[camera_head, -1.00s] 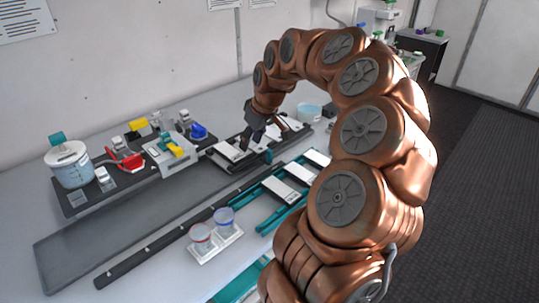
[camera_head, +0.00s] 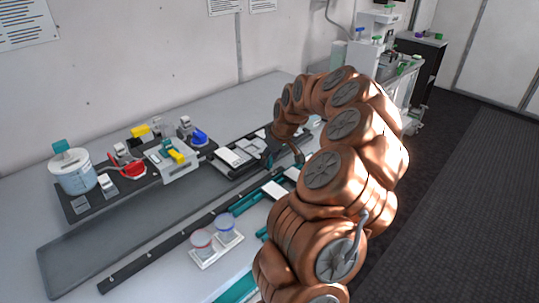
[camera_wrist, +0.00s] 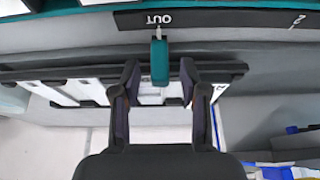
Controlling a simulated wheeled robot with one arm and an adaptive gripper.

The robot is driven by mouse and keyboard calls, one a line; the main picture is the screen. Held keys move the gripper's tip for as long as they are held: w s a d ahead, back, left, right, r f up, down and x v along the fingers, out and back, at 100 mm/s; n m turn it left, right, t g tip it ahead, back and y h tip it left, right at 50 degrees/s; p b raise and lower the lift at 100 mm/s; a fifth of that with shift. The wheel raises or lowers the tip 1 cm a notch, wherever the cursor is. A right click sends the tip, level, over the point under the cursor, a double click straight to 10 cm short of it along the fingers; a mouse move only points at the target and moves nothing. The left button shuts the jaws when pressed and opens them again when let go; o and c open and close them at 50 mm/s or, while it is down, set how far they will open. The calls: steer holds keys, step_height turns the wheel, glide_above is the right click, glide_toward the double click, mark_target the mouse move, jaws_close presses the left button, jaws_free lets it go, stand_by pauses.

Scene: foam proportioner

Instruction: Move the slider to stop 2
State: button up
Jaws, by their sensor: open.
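The slider's teal handle (camera_wrist: 159,62) shows in the wrist view, between the two fingertips of my gripper (camera_wrist: 160,74). The fingers are open, with a visible gap on each side of the handle. A light pointer above the handle lines up with the word OUT on a dark scale strip (camera_wrist: 215,19). The stop 2 mark (camera_wrist: 297,21) is farther right on that strip. In the head view, a small teal part (camera_head: 268,160), apparently the handle, shows beside my wrist. My arm largely hides the gripper and scale there.
A dark module with white plates (camera_head: 238,157) lies near my wrist. Left are a clear tank (camera_head: 75,174), a red valve part (camera_head: 132,170) and a blue knob (camera_head: 199,137). The grey strip (camera_head: 110,249) is mostly clear.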

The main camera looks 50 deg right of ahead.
steer(key=shift+w+f, duration=0.1)
steer(key=shift+f, duration=0.15)
jaws_close()
stand_by(0.6)
